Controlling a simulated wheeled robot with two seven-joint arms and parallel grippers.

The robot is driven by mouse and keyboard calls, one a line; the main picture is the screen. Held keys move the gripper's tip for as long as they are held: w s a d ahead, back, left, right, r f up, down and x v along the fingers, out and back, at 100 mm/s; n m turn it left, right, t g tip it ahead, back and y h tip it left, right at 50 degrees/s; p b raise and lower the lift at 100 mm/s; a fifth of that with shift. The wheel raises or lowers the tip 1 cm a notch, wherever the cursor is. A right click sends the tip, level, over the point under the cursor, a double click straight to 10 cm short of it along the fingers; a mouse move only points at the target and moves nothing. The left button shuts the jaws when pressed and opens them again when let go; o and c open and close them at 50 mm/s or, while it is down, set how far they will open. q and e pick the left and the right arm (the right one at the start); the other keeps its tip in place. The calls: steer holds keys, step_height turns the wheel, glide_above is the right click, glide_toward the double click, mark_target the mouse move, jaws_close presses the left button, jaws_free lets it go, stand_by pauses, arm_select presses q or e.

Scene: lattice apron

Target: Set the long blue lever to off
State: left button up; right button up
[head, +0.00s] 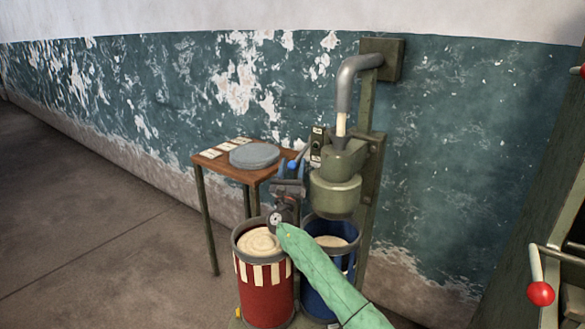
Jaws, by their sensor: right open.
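My right gripper (291,170) is in the middle of the head view, at the end of my green-sleeved arm. It is open, with its fingers pointing up and away beside the green machine (337,178). A small blue knob (292,165) shows between the fingertips and looks like the end of the blue lever. The lever's shaft is mostly hidden, so its setting cannot be read; contact with the fingers cannot be told. A small dark panel with pale labels (317,140) is on the machine's left side. My left gripper is not in view.
A red striped drum (265,290) and a blue drum (318,298) stand below. A red-knobbed lever (540,293) is at right. The left floor is clear.

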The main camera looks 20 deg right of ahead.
steer(key=shift+s+a+f, duration=0.1)
steer(key=shift+s+f, duration=0.05)
steer(key=shift+f, duration=0.2)
steer(key=s+a+p, duration=0.3)
steer(key=s+a, duration=0.3)
steer(key=s, duration=0.4)
steer(key=shift+s+a, duration=0.2)
steer(key=shift+s, duration=0.15)
